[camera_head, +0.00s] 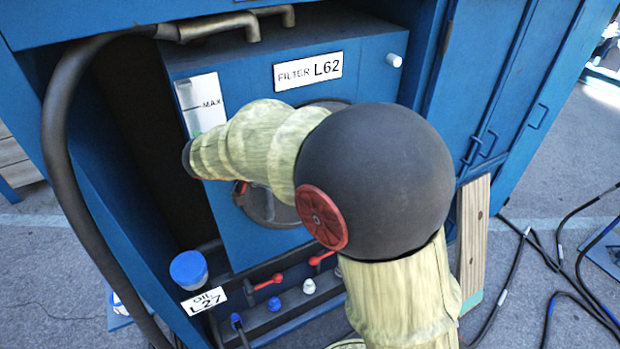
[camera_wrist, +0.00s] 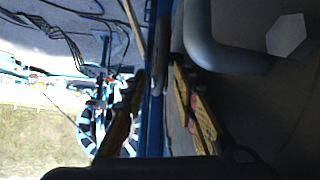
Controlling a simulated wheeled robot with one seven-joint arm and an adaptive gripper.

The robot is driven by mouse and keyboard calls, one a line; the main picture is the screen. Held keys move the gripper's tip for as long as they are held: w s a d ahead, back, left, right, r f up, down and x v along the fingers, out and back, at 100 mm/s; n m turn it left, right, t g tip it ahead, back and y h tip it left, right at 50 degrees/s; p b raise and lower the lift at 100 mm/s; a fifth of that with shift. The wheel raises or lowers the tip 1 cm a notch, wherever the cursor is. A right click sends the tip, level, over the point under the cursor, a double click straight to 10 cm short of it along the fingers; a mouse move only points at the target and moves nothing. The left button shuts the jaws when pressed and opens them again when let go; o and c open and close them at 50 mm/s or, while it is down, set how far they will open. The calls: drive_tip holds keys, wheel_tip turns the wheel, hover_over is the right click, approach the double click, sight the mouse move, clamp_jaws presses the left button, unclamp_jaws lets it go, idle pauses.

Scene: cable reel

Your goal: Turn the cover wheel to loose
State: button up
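A round cover (camera_head: 264,207) on the front of the blue filter box is mostly hidden behind my arm. Its lower left part and a small red piece (camera_head: 240,190) beside it show below my sleeve; I cannot tell whether the red piece belongs to the wheel. My gripper is hidden in the head view. In the wrist view, my gripper (camera_wrist: 154,108) has two dark and yellow fingers set apart, with nothing clearly held between them. A thick grey curved bar (camera_wrist: 205,52) is close beside the right finger; contact cannot be judged.
The filter box (camera_head: 235,70) carries a FILTER L62 label (camera_head: 308,70) and a MAX gauge (camera_head: 201,103). A dark hose (camera_head: 55,125) curves along the left. A blue oil cap (camera_head: 188,268) and red levers (camera_head: 268,282) are below. Cables (camera_head: 560,260) lie on the ground at right.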

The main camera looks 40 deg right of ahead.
drive_tip(key=v, duration=0.9)
drive_tip(key=shift+o, duration=0.4)
